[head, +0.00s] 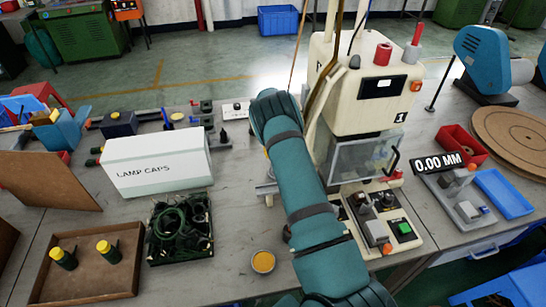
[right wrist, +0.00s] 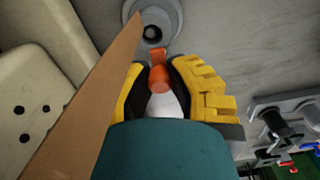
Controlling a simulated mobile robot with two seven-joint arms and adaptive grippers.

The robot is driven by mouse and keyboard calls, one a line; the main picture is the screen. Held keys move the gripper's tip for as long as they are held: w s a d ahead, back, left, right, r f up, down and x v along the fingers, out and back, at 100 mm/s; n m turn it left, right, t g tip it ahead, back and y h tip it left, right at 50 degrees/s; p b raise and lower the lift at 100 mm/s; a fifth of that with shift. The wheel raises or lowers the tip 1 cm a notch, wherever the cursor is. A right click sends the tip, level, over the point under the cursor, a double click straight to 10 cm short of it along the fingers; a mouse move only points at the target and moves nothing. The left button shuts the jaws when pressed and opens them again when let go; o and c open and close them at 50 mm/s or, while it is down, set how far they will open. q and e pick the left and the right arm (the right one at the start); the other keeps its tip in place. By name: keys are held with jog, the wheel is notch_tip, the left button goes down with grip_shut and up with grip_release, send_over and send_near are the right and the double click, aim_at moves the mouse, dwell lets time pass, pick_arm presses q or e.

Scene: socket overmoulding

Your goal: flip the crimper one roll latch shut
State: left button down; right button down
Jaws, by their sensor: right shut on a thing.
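Crimper one (head: 345,115) is the cream machine marked 1, right of centre in the head view; its body (right wrist: 25,110) fills the left of the right wrist view. My right gripper (right wrist: 168,78) has its yellow fingers closed around a small orange lever, which I take as the roll latch (right wrist: 159,72). The lever stands in front of a round grey hub (right wrist: 160,25) with a dark centre. In the head view my teal right arm crosses the middle and hides the latch and nearly all of its gripper. My left gripper is in neither view.
A tan strip (right wrist: 85,95) runs close along the left of the right gripper. The lamp caps box (head: 155,160), a tray of green cables (head: 180,228) and a brown tray (head: 95,265) stand left of my arm. A control box with a green button (head: 404,228) stands before the crimper.

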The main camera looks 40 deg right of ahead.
jog(key=shift+d+n, duration=0.1)
jog(key=shift+n, duration=0.4)
jog(key=c, duration=0.8)
grip_release()
jog(key=shift+c, duration=0.2)
notch_tip(320, 180, up, 12)
jog(key=shift+r, duration=0.1)
